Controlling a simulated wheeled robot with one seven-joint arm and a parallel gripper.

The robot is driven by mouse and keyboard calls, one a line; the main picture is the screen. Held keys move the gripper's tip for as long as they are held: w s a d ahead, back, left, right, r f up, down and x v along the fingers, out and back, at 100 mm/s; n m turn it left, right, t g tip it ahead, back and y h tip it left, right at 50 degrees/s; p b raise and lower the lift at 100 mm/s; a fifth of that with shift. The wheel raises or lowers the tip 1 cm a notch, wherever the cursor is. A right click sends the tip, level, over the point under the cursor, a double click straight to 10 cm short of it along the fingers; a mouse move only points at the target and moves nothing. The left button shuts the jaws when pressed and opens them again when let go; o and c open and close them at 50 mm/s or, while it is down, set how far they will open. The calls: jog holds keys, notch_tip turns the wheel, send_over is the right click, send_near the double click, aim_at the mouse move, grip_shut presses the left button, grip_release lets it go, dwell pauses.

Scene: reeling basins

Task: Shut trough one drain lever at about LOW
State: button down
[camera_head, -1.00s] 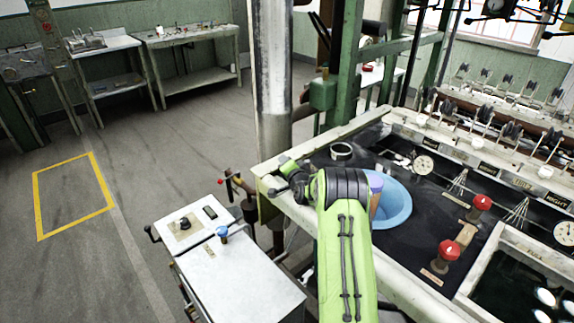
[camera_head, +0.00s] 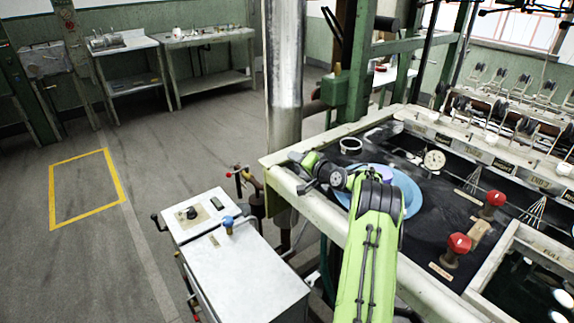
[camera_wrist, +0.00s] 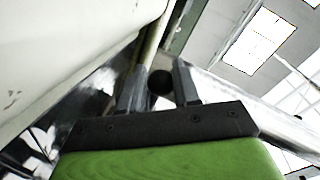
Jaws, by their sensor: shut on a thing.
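In the wrist view my gripper (camera_wrist: 157,86) has its two dark fingers on either side of a dark round knob (camera_wrist: 160,81). The knob looks like the end of a lever, but its stem and pivot are hidden. In the head view my green arm reaches over the near edge of the long trough bench (camera_head: 284,182). Its dark wrist end is by the bench's near left corner, and the fingertips cannot be made out there. The drain lever's angle and any LOW mark cannot be read.
A white cart (camera_head: 240,262) with a blue knob stands left of the bench. A pipe with a red-tipped handle (camera_head: 241,175) stands between them. A metal column (camera_head: 284,75) rises behind.

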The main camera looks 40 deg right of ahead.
jog(key=shift+s+r+n+y+p, duration=0.15)
jog(key=shift+s+n+y+p, duration=0.35)
jog(key=shift+n+y, duration=0.6)
jog(key=shift+y, duration=0.3)
jog(key=c, duration=0.9)
grip_release()
jog(key=shift+s, duration=0.1)
jog(key=p+v, duration=0.2)
jog(key=v, duration=1.3)
jog(key=shift+s+d+r, duration=0.1)
jog(key=shift+s+r, duration=0.1)
jog(key=shift+s, duration=0.15)
